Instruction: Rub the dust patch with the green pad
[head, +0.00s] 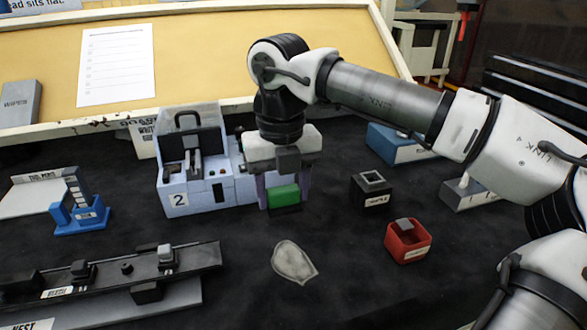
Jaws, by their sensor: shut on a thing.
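My gripper (284,180) points down in the middle of the head view, shut on the green pad (284,195). The pad has a bright green upper part and a darker lower edge, held between the purple-sided fingers. The dust patch (294,262) is a pale grey, shield-shaped patch on the black table top. It lies nearer the camera than the pad, a little to its right, and is fully visible. The pad appears apart from the patch. I cannot tell how high the pad is above the table.
A light blue machine marked 2 (188,185) stands just left of my gripper. A black box (371,190) and a red bin (408,241) stand to the right. A black rail (110,275) lies front left, and a blue stand (80,215) behind it. The table around the patch is clear.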

